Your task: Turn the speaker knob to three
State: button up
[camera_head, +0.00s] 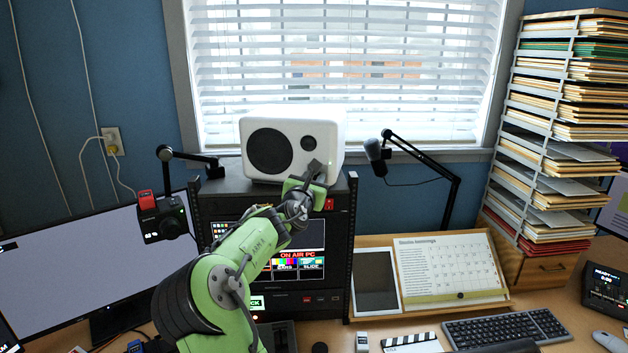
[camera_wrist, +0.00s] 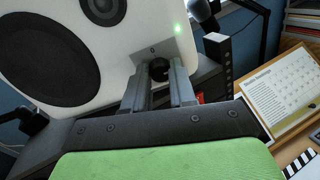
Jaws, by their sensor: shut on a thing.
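The white speaker (camera_head: 325,128) stands on top of the black rack in the head view, with a large dark cone and a small one on its front. Its front also fills the upper left of the wrist view (camera_wrist: 125,55). The dark round knob (camera_wrist: 159,70) sits on a grey plate low on the speaker front, near a lit green light (camera_wrist: 178,29). My gripper (camera_wrist: 160,80) is shut on the knob, one finger on each side. In the head view my gripper (camera_head: 312,172) covers the knob.
The black rack (camera_head: 348,235) with lit screens stands under the speaker. A microphone (camera_head: 376,152) on a black boom arm is to the right. A camera (camera_head: 160,218) on an arm is to the left. A calendar board (camera_head: 450,265) lies at the lower right.

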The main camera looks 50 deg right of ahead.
jog(key=shift+m, duration=0.3)
grip_shut()
jog(key=m+b, duration=0.1)
jog(key=m, duration=0.2)
jog(key=shift+m, duration=0.4)
jog(key=m+b, duration=0.1)
jog(key=m, duration=0.3)
jog(key=shift+s+m+b, duration=0.1)
jog(key=shift+m+b, duration=0.2)
jog(key=m+b, duration=0.2)
jog(key=m, duration=0.3)
jog(key=shift+f+y, duration=0.1)
jog(key=shift+y, duration=0.3)
jog(key=shift+f+m+t+b, duration=0.25)
jog(key=shift+m+b, duration=1.95)
jog(key=shift+m, duration=3.1)
jog(key=shift+m+t+b, duration=0.45)
jog(key=shift+m+b, duration=1.7)
jog(key=shift+m, duration=3.15)
